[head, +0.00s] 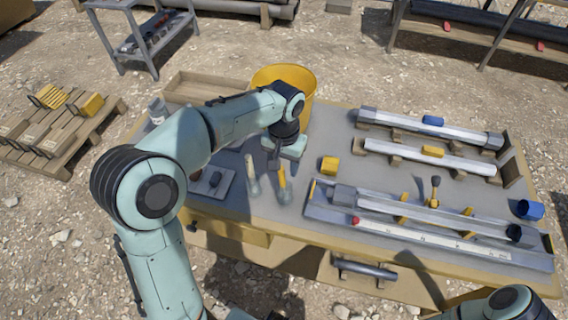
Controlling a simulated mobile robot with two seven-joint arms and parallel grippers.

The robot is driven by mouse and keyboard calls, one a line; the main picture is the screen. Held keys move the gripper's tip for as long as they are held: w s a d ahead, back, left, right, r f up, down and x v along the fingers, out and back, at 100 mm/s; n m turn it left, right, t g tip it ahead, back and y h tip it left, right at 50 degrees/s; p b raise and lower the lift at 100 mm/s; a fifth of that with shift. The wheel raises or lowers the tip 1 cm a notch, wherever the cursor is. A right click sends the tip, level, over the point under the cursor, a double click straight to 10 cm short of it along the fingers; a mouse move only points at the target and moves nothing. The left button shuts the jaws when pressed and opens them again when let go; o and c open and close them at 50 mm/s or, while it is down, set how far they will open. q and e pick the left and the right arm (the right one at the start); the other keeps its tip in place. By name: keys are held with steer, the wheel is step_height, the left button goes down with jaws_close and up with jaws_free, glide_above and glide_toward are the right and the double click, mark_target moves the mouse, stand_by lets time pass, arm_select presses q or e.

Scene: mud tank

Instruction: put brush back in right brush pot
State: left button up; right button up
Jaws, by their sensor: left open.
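My left gripper (274,160) hangs over the bench, in front of the yellow bucket (303,80), with its jaws open. Just below it are two small slim upright things, a pale one (252,178) and a yellow one with a pale lower end (282,187). They look like brushes, but they are too small to be sure, and I cannot tell whether they stand in pots. The gripper is close above them; I cannot tell whether it touches either. No brush pot can be made out for certain. My right arm shows only at the bottom right edge; its gripper is out of view.
The bench (235,222) carries a wooden tray (205,88), a white-topped container (157,110), a yellow block (330,165), a blue cup (530,209) and long grey core tubes (430,127) on the right. A pallet (55,140) lies on the ground at left.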

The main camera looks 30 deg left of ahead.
arm_select(q)
step_height(320, 180, up, 12)
steer(key=p, duration=0.2)
steer(key=shift+r, duration=0.25)
arm_select(e)
steer(key=w+r, duration=0.2)
steer(key=r, duration=0.1)
steer(key=shift+w, duration=0.15)
stand_by(0.3)
